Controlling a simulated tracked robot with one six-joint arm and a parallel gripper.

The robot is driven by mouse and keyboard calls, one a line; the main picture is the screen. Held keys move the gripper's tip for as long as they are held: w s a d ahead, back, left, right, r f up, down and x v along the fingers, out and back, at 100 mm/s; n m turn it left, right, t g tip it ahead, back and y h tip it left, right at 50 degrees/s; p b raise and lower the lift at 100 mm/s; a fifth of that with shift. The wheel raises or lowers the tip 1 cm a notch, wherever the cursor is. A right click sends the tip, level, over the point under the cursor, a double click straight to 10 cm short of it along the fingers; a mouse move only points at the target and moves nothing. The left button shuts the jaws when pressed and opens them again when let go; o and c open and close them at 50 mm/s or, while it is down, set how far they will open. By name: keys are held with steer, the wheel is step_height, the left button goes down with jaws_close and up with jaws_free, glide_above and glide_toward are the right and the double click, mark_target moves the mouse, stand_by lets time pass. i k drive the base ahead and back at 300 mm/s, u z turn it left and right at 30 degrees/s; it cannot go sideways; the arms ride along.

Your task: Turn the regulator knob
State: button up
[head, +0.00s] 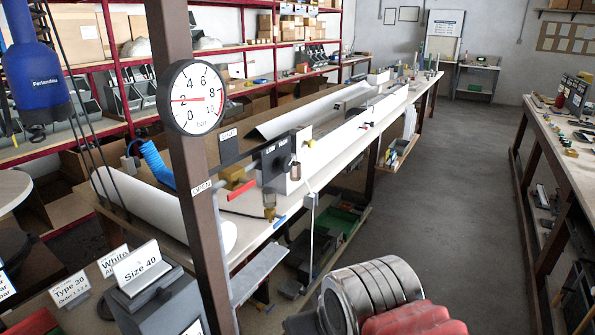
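A round white pressure gauge (193,97) marked "bar" is fixed to a brown post (183,150). Its red needle lies nearly level, with the long end toward the 2. Behind the post, on the long bench, a white block (295,165) carries a small dark round part (283,163); I cannot tell whether this is the regulator knob. A red lever (241,190), a yellow block (233,174) and a brass fitting (269,204) sit close to it. A silver ringed part with a red ridged piece at the bottom looks like mine. I make out no gripper fingertips.
An "OPEN" label (201,187) is on the post. A grey box with a "Size 40" sign (140,265) stands at the lower left. A blue hanging tool (35,75) is at the upper left. The aisle floor (450,170) between the benches is clear.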

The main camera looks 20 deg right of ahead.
mark_target(285, 164)
steer(key=k, duration=0.85)
steer(key=z, duration=0.55)
steer(key=i, duration=1.25)
steer(key=u, duration=1.5)
